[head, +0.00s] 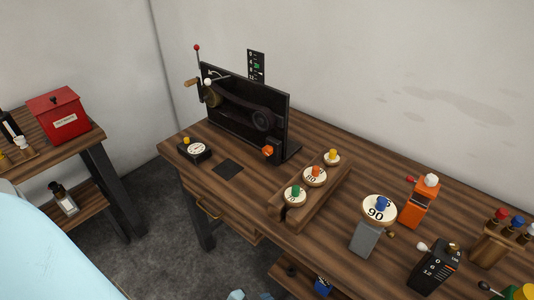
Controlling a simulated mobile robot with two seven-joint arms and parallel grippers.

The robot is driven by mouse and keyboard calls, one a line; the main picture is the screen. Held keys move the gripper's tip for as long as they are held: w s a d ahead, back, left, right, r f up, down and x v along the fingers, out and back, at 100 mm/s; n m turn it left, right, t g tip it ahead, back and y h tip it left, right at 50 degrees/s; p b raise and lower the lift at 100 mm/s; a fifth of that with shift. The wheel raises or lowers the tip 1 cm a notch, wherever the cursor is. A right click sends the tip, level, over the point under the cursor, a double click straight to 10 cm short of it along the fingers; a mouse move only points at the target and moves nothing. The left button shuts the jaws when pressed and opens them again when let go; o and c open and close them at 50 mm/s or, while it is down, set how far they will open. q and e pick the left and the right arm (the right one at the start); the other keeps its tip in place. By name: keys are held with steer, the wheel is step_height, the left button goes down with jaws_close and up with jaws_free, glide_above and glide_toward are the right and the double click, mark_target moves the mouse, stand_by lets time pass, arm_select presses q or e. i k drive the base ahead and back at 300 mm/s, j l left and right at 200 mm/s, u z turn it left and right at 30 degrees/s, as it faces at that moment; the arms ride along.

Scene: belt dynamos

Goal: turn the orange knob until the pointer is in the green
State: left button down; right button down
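A small orange knob (268,151) sits at the lower right of an upright black panel (244,100) with a belt and pulleys, on the wooden workbench. A black card (256,66) with white marks and a green patch stands behind the panel's top. No pointer can be made out on it. A low black box with a white dial (196,148) and a yellow top lies left of the panel; its needle is too small to read. Another orange-red knob tops a numbered disc (314,175) in a wooden rack. Neither gripper is recognisable; a pale blue part of mine fills the lower left corner.
A wooden rack (321,199) with several knobbed discs stands right of the panel. A dark flat square (228,169) lies before the panel. A red box (62,117) stands on the left table.

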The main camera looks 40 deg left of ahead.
mark_target(268, 150)
steer(key=j+u, duration=0.15)
steer(key=j, duration=0.3)
steer(key=i+j+u, duration=0.15)
steer(key=j, duration=0.25)
steer(key=j+u, duration=0.15)
steer(key=j, duration=0.3)
steer(key=i+j+u, duration=0.15)
steer(key=j, duration=0.3)
steer(key=i+j+u, duration=0.15)
steer(key=j, duration=0.25)
steer(key=i+j+u, duration=0.15)
steer(key=j, duration=0.25)
steer(key=k, duration=0.05)
